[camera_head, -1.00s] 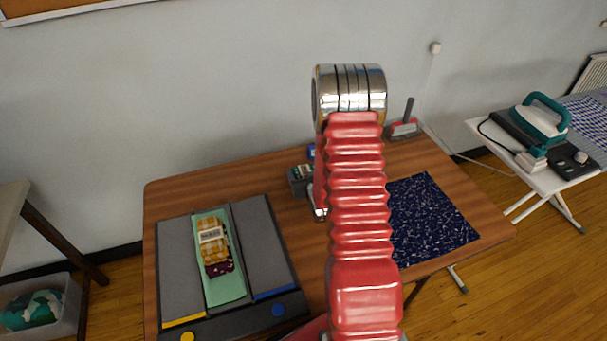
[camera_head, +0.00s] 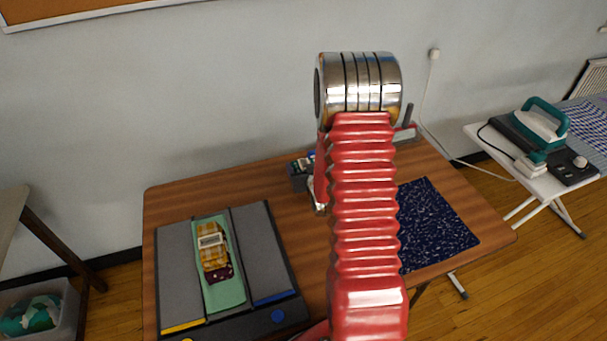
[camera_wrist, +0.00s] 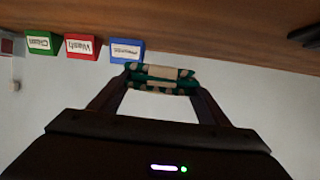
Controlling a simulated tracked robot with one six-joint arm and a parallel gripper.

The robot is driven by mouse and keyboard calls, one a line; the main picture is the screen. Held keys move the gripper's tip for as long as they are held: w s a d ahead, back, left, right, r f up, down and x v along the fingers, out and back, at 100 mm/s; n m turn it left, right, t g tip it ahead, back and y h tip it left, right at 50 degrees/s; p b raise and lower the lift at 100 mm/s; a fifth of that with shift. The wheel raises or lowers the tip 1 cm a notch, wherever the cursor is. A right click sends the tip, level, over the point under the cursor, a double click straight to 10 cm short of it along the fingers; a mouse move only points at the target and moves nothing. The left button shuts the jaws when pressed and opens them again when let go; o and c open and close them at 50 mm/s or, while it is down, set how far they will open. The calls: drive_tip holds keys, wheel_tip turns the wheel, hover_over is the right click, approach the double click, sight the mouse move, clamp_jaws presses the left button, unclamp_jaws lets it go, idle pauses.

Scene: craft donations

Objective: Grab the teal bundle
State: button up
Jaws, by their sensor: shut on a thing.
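In the wrist view, the teal bundle (camera_wrist: 174,73) is a small teal roll with pale dots and a pale band. It lies across the two fingers of my gripper (camera_wrist: 160,86), which are shut on it. The bundle appears raised, with wall behind it and the wooden table above it in this tilted picture. In the head view, my red ribbed arm with its shiny metal joint hides the gripper and the bundle.
In the wrist view, green (camera_wrist: 42,43), red (camera_wrist: 82,46) and blue (camera_wrist: 127,50) labelled boxes line the table edge. In the head view, a three-lane grey-green board (camera_head: 270,250) bears yellow checked and dark dotted bundles (camera_head: 211,245). A dark blue speckled mat (camera_head: 437,225) lies right.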

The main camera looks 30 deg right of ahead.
sight(304, 164)
drive_tip(key=shift+r, duration=2.15)
